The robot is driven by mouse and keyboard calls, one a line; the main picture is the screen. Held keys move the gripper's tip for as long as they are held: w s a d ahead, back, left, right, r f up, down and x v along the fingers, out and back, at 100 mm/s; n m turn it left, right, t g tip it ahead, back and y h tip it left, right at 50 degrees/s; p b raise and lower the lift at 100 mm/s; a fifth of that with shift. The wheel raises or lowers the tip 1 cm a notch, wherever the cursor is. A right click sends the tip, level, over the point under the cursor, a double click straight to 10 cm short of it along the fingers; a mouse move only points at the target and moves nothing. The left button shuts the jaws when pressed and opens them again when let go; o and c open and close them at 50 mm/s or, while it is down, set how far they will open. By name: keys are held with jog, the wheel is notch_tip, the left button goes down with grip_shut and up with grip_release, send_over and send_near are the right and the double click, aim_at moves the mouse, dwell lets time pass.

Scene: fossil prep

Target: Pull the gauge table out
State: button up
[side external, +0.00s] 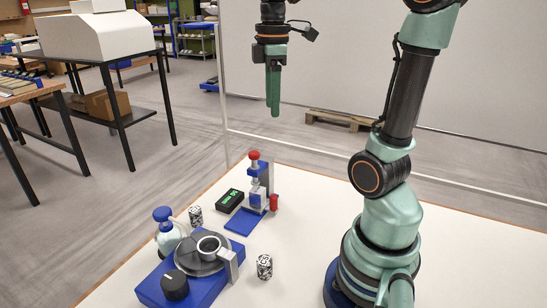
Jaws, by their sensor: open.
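A blue gauge stand (267,186) with a red knob on top stands upright near the table's far edge. A flat blue plate (243,221), which looks like the gauge table, lies at its foot toward the front left. I cannot tell how far it sits out from the stand. A small black box with a green readout (230,200) lies left of the stand. My gripper (274,108) is open and empty, pointing down in the air above and apart from the gauge stand. One finger largely covers the other in this view.
A blue-based device with a grey round platform (187,260), a ring and a black knob stands at the front left. A blue-capped bottle (166,230) and two patterned cylinders (195,215) (264,267) are near it. A red cylinder (274,202) is beside the stand.

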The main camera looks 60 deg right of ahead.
aim_at(274, 196)
jog(key=f, duration=2.6)
jog(key=shift+d+f, duration=0.1)
jog(key=shift+d, duration=0.1)
grip_shut()
dwell(0.4)
